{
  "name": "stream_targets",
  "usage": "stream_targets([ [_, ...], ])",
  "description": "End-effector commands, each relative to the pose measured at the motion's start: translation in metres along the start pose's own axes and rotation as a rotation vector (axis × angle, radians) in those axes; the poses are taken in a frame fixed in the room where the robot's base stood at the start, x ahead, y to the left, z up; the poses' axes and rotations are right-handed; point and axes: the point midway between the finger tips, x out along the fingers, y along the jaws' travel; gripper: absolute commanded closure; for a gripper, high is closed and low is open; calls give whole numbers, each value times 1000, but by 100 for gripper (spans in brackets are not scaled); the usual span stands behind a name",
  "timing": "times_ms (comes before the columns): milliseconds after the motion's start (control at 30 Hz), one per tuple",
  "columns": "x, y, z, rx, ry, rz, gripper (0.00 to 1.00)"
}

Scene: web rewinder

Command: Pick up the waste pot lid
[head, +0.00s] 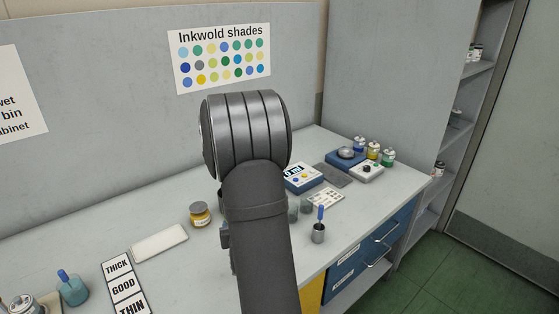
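I cannot tell which thing is the waste pot lid. A small jar with a yellow label (200,215) stands on the bench left of my arm. Grey-green rounded things (304,206) show just right of my arm, partly hidden by it. A teal pot with a blue handle or stick (73,290) stands at the lower left, and a metal tin (22,305) is cut off by the frame's corner. My arm fills the middle of the view. My gripper's fingers do not show, and a strip of bench behind the arm is hidden.
A white slab (159,244) and a THICK/GOOD/THIN card (125,286) lie at the left. A dark cup with a blue-handled tool (318,233) stands near the front edge. A blue-and-white device (303,178), scales (346,158) and several small bottles (374,151) stand at the right.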

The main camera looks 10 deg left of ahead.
Motion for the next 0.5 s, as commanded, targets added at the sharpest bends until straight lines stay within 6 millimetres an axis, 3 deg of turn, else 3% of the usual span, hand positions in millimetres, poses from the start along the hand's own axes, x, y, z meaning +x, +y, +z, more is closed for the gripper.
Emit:
stream_targets([
  [67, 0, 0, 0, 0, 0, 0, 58],
  [367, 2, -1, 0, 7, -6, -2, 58],
  [500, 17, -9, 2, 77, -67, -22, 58],
])
